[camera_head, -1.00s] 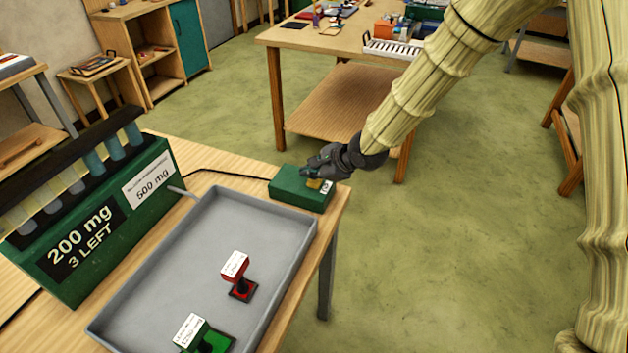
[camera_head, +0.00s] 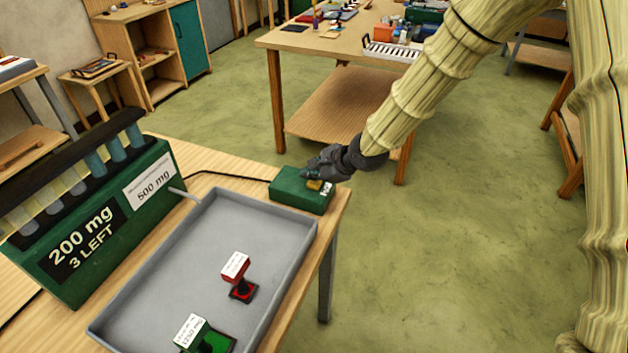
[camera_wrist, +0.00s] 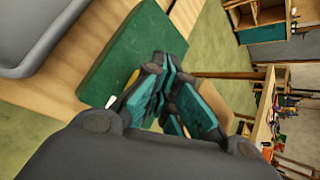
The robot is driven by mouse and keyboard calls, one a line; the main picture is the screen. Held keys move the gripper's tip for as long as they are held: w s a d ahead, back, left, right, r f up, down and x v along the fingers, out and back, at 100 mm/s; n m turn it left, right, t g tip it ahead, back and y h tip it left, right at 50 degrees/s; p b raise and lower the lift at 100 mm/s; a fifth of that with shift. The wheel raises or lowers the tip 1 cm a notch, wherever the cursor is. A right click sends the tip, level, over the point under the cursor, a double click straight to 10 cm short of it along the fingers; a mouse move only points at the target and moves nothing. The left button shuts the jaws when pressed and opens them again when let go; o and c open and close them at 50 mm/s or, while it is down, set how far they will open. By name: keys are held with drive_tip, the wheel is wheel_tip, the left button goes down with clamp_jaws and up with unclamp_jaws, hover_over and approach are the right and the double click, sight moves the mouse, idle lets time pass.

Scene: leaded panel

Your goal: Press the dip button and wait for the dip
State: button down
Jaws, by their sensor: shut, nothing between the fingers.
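The dip button box is a green block (camera_head: 291,194) at the far right corner of the near table, with a yellow button (camera_head: 315,185) on top. My gripper (camera_head: 311,174) is shut and empty, with its fingertips at the top of the box, close by the button. In the wrist view the green box (camera_wrist: 135,50) lies beyond my shut fingers (camera_wrist: 165,90), and only a sliver of yellow shows beside them. Whether the fingertips touch the button or press it down cannot be told.
A grey tray (camera_head: 215,262) holds a red stamp-like piece (camera_head: 236,266) and a green one (camera_head: 195,334). A green rack (camera_head: 95,240) with tubes reads "200 mg 3 LEFT" and "500 mg". A black cable (camera_head: 222,172) runs to the box. Another table (camera_head: 330,40) stands behind.

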sight(312, 183)
drive_tip(key=shift+f, duration=0.45)
idle(0.5)
drive_tip(key=shift+r+p, duration=0.15)
drive_tip(key=shift+p, duration=0.15)
drive_tip(key=shift+r+p, duration=0.35)
drive_tip(key=shift+p, duration=0.1)
drive_tip(key=shift+r+p, duration=2.4)
drive_tip(key=shift+r, duration=0.6)
